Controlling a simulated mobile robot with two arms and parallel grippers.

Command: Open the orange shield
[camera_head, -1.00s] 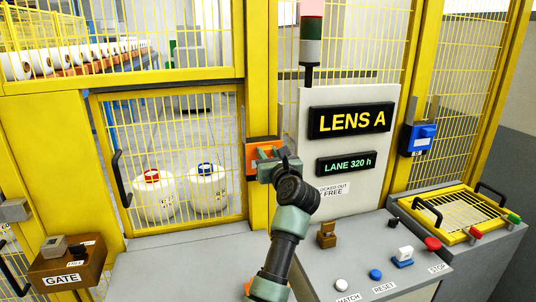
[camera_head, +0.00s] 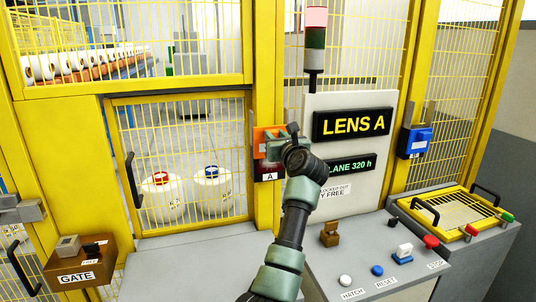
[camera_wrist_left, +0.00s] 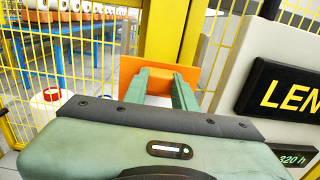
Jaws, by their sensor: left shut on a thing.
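The orange shield (camera_head: 261,134) is a small plate on the yellow post, left of the LENS A display. It stands raised, with a dark red and black unit labelled A (camera_head: 268,172) showing below it. My left gripper (camera_head: 277,146) is shut on the shield and covers part of it. In the left wrist view the orange shield (camera_wrist_left: 190,76) lies at the tips of my left gripper (camera_wrist_left: 160,80). The exact contact is partly hidden. My right gripper is not in view.
Right of the arm stand the LENS A display (camera_head: 353,124) and the console with buttons (camera_head: 345,280). A mesh gate with a black handle (camera_head: 132,180) is at the left, before two white drums. A brown GATE box (camera_head: 82,262) is at lower left. A blue unit (camera_head: 415,141) hangs at right.

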